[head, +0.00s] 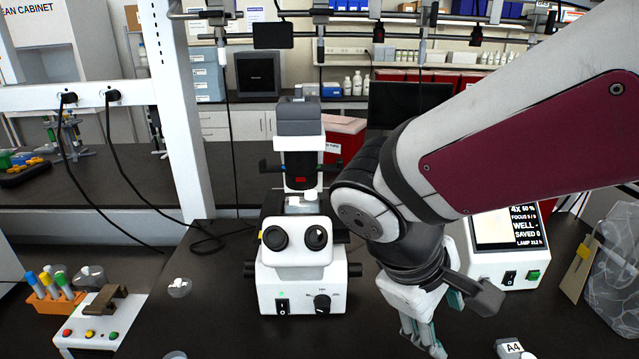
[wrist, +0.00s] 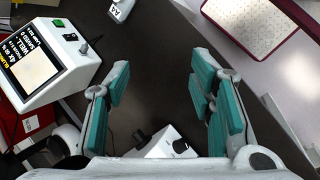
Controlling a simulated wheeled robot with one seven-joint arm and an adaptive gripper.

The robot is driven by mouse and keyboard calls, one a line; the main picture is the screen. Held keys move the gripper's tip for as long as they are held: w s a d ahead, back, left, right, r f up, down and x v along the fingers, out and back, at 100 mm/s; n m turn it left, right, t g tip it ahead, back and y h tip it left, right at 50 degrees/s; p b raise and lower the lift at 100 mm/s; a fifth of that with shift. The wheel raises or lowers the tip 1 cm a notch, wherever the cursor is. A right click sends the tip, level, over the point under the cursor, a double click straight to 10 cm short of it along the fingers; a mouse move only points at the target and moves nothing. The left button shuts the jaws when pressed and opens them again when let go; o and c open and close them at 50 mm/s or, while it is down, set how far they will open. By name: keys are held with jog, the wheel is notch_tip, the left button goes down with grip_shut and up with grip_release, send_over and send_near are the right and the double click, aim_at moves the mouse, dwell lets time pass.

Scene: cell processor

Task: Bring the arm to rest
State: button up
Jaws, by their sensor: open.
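My arm reaches in from the upper right of the head view and bends down in front of the bench. My gripper (head: 424,338) hangs low over the dark bench top, just right of the white microscope (head: 300,275). In the wrist view my gripper (wrist: 160,88) is open, its teal finger pads wide apart with only bare dark bench between them. Nothing is held. Part of the microscope (wrist: 168,143) shows at the bottom of that view, partly hidden by the gripper body.
A screen box (head: 505,245) stands right of my gripper, partly behind the arm. A small A4-labelled item (head: 510,348) lies at the front right. A clear bag (head: 612,265) is at the far right. An orange tube rack (head: 52,301) and a button box (head: 90,335) stand left.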

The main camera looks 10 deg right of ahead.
notch_tip(320, 180, up, 8)
jog(key=s+a+m+t+y, duration=0.1)
jog(key=s+m+t+y, duration=0.1)
jog(key=m+t+y, duration=0.2)
jog(key=shift+s+r+m+t+y, duration=0.2)
jog(key=shift+m+t+y, duration=0.2)
jog(key=shift+m+y, duration=0.7)
jog(key=shift+m+h, duration=0.3)
